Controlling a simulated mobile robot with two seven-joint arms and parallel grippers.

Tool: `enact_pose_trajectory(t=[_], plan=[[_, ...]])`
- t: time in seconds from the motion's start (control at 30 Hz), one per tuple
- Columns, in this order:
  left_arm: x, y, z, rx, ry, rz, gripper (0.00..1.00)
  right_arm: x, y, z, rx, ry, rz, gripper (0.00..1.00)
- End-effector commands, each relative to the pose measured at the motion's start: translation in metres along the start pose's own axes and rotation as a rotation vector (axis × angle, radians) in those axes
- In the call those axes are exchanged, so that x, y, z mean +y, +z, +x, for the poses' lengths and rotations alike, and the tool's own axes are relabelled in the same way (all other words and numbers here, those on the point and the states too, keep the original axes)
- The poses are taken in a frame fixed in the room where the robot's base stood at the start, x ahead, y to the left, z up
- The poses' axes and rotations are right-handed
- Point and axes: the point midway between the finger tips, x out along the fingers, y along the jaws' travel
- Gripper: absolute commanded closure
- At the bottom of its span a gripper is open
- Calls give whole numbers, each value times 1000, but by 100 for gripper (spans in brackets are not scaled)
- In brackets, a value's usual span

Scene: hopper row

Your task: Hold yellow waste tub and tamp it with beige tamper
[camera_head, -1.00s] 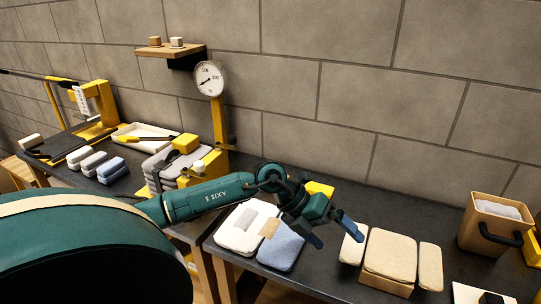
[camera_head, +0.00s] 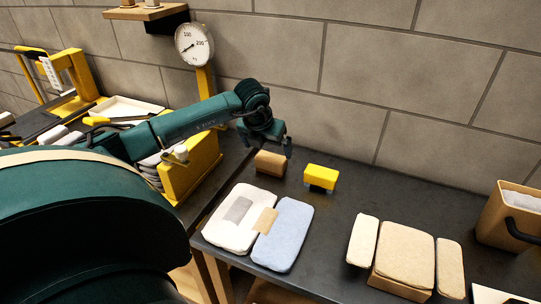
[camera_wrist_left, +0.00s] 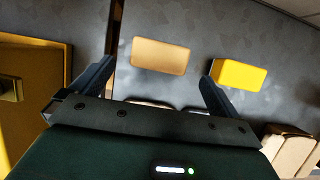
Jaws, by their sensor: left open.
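A beige block (camera_head: 270,163), which looks like the beige tamper, stands on the dark table just below my left gripper (camera_head: 272,146). The gripper is open and empty. In the left wrist view the beige block (camera_wrist_left: 160,56) shows between and beyond the two spread fingers (camera_wrist_left: 155,72), apart from them. The yellow waste tub cannot be made out. My right gripper is out of view.
A yellow-topped block (camera_head: 321,176) stands right of the beige one; in the wrist view it (camera_wrist_left: 239,74) is near the right finger. White (camera_head: 229,228) and blue (camera_head: 284,234) pads lie in front. Beige pads (camera_head: 404,257) lie farther right. A gauge scale (camera_head: 194,45) stands behind the arm.

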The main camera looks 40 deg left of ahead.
Motion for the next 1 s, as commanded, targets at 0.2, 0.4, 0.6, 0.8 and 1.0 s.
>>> enact_pose_trajectory(t=[0.2,0.4,0.6,0.8,1.0], plan=[[-1,-1,42,4,-2,-2,0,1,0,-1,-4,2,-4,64],[-1,0,64,1,-3,-1,0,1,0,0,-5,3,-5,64],[0,0,72,0,-1,1,0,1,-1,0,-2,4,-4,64],[0,0,72,-1,-1,1,0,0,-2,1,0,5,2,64],[-1,0,71,-1,-2,1,16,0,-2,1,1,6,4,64]])
